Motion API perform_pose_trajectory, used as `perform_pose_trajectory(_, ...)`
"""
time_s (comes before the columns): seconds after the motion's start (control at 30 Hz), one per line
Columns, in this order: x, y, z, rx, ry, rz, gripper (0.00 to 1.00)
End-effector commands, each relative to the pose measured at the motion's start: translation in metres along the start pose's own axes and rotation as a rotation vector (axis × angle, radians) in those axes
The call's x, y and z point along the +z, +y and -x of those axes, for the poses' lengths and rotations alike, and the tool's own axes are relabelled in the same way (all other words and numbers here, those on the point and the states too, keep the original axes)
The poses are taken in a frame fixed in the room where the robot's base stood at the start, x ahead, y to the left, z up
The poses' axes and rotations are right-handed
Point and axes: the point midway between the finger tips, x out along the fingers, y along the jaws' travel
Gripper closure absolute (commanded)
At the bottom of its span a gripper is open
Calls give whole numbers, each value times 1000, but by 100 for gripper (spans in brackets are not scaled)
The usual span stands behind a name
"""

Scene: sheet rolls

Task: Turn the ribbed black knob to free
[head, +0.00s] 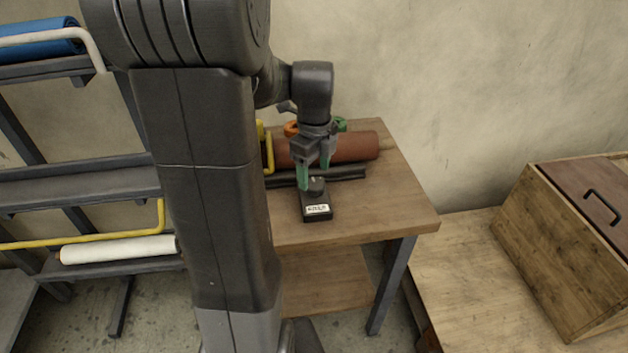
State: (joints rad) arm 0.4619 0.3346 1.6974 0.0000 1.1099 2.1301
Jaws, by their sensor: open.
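The ribbed black knob (316,184) sits on top of a small black box (317,212) with a white label, near the front of a wooden table (408,212). My gripper (314,180) points down at the knob from above. Its green-padded fingers are open, one on the left of the knob and one behind or to the right of it. I cannot tell whether either finger touches the knob. The knob's ribs and setting are too small to read.
Behind the box lie a dark bar (345,173) and a reddish-brown roll (350,147). Orange (291,128) and green (341,124) rings stand at the back. A rack with a white roll (118,249) is at left. A wooden crate (545,255) is at right. The table's right front is clear.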

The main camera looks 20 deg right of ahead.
Motion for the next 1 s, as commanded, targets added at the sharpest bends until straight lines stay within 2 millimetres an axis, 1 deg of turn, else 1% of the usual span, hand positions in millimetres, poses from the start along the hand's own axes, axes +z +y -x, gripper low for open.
perform_pose_trajectory(0.03,0,0,-10,3,2,0,36)
perform_pose_trajectory(0.1,0,1,-20,3,2,0,36)
perform_pose_trajectory(0.23,0,0,-31,1,1,0,36)
perform_pose_trajectory(0.37,0,0,-35,0,0,0,36)
perform_pose_trajectory(0.6,0,0,-35,0,0,0,36)
perform_pose_trajectory(0.67,0,0,-35,0,0,0,47)
perform_pose_trajectory(0.8,0,0,-35,0,0,0,75)
perform_pose_trajectory(0.83,0,0,-35,0,0,0,80)
perform_pose_trajectory(1.0,0,0,-35,0,0,5,80)
